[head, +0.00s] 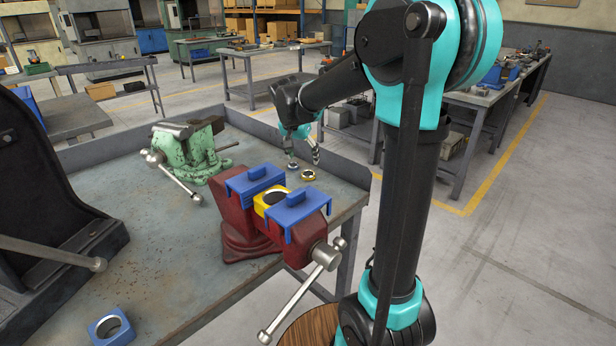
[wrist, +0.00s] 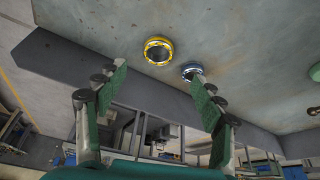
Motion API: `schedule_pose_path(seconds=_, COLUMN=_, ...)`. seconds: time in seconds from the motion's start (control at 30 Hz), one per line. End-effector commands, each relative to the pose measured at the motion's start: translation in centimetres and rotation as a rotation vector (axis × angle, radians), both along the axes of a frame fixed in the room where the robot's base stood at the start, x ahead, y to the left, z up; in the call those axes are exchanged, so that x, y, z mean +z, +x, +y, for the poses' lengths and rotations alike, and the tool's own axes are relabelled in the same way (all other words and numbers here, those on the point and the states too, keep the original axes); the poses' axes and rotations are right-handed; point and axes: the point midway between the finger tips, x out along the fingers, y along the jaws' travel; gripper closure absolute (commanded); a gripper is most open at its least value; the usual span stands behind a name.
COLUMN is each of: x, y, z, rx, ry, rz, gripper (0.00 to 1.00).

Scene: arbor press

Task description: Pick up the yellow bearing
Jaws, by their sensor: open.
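The yellow bearing (head: 308,175) is a small ring lying flat on the workbench near its far right corner. In the wrist view the yellow bearing (wrist: 147,55) shows as a yellow ring with a dark centre, just beyond the fingertips. A blue-rimmed bearing (wrist: 186,69) lies close beside it, near the right finger; in the head view this bearing (head: 293,166) sits behind and left of the yellow one. My gripper (head: 303,157) is open and empty, hanging close above the two bearings. Its green-padded fingers (wrist: 159,74) are wide apart. The exact height is hard to tell.
A red vise (head: 236,225) with blue jaw covers (head: 297,207) holds a yellow block (head: 262,206) in front of the bearings. A green vise (head: 190,150) stands left. A blue block (head: 111,327) lies at the front. A raised rim (head: 345,166) edges the bench.

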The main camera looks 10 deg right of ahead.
Motion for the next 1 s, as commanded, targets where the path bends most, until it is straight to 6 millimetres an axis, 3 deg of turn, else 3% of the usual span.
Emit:
schedule_pose_path(seconds=0.1, x=-1.7, y=0.6, z=-0.4, rx=-0.001, ry=0.000, rz=0.000, gripper=0.31)
schedule_pose_path(seconds=0.37, x=-3.3, y=1.1, z=-0.8, rx=-0.001, ry=0.000, rz=0.000, gripper=0.31)
schedule_pose_path(seconds=0.7, x=-7.3, y=2.2, z=-1.9, rx=-0.001, ry=0.000, rz=0.000, gripper=0.31)
schedule_pose_path(seconds=1.0, x=-7.7, y=2.3, z=-1.9, rx=0.000, ry=0.000, rz=0.000, gripper=0.31)
